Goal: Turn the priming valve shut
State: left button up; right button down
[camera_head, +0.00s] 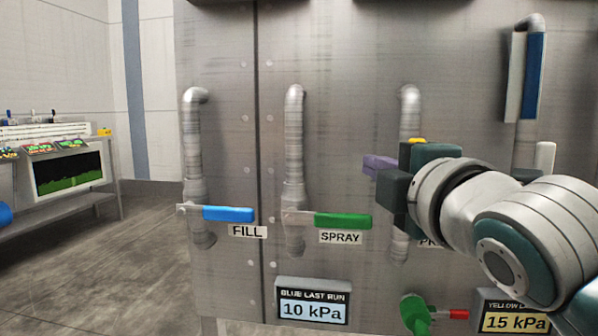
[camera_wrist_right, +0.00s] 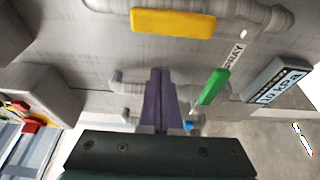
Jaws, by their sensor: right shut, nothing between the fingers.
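The priming valve's yellow handle (camera_wrist_right: 173,22) lies along its pipe in the right wrist view. In the head view only a small yellow tip (camera_head: 416,140) shows above my right gripper, which hides the rest. The valve's label is mostly covered, with only its first letters (camera_head: 428,243) visible. My right gripper (camera_head: 372,166) has purple fingers, shut and empty, in front of the panel, left of the priming pipe (camera_head: 410,108). In the wrist view the shut fingers (camera_wrist_right: 160,90) are apart from the yellow handle. My left gripper is out of view.
The blue FILL handle (camera_head: 228,214) and green SPRAY handle (camera_head: 343,221) lie crosswise to their pipes, left of my right gripper. Below are a 10 kPa display (camera_head: 312,305), a green fitting with a red lever (camera_head: 415,315) and a 15 kPa display (camera_head: 513,322). Open floor lies left.

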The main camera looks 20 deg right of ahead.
jog(key=d, duration=0.1)
jog(key=s+d, duration=0.1)
jog(key=d, duration=0.1)
jog(key=shift+d, duration=0.3)
jog(key=shift+d, duration=0.1)
